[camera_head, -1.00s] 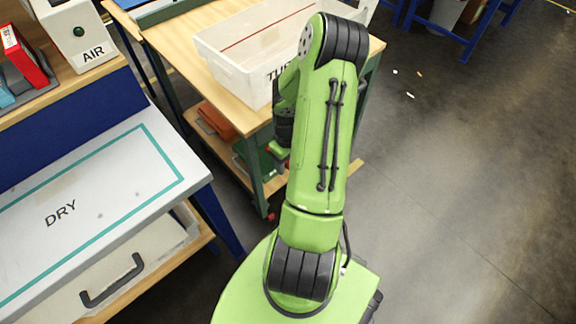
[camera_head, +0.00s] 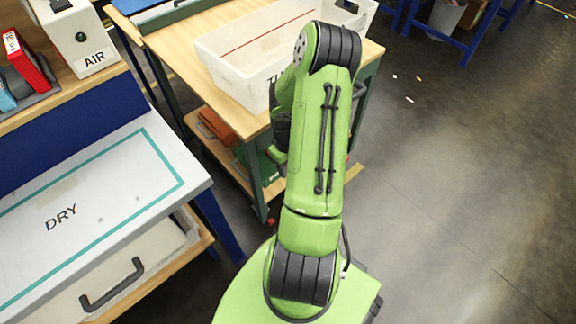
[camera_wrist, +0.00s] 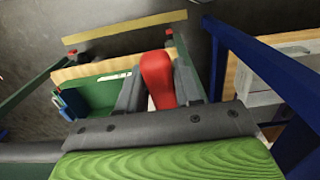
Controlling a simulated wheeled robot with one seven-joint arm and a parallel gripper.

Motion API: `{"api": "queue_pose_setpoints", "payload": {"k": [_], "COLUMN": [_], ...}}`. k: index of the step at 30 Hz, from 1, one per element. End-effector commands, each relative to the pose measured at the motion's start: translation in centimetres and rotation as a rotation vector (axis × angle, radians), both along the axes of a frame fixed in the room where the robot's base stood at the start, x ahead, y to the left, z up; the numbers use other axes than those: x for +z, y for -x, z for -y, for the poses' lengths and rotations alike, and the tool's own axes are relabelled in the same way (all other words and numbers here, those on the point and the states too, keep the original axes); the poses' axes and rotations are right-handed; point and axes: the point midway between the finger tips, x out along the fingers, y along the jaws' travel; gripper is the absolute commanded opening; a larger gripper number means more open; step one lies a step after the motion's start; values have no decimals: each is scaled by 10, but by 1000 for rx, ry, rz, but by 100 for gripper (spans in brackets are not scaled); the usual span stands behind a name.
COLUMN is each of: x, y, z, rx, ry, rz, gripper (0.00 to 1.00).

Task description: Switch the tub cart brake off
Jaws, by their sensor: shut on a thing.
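The tub cart (camera_head: 188,90) has a wooden top, green legs and a lower shelf, and stands at upper centre in the head view. A white tub (camera_head: 232,75) sits on its top. In the wrist view, a red handle (camera_wrist: 158,80), which looks like the brake lever, stands between the dark fingers of my gripper (camera_wrist: 158,92). The fingers are shut on it. The lever's lower end is hidden by the gripper. In the head view my arm hides the fingertips and the lever.
A bench marked DRY (camera_head: 95,200) with a drawer stands left of the cart. An AIR box (camera_head: 75,40) sits on the blue-edged shelf at upper left. An orange bin (camera_head: 217,127) is on the cart's lower shelf. The floor at right is mostly clear.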

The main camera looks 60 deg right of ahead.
Motion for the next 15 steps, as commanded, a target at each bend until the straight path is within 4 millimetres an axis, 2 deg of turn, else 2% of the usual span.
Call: {"api": "queue_pose_setpoints", "payload": {"k": [1, 6, 15], "x": [8, 21, 23], "y": [-2, -6, -8], "z": [0, 1, 2], "rx": [5, 3, -1], "ry": [-6, -33, -46], "rz": [-34, -162, -215], "gripper": [0, 0, 0]}}
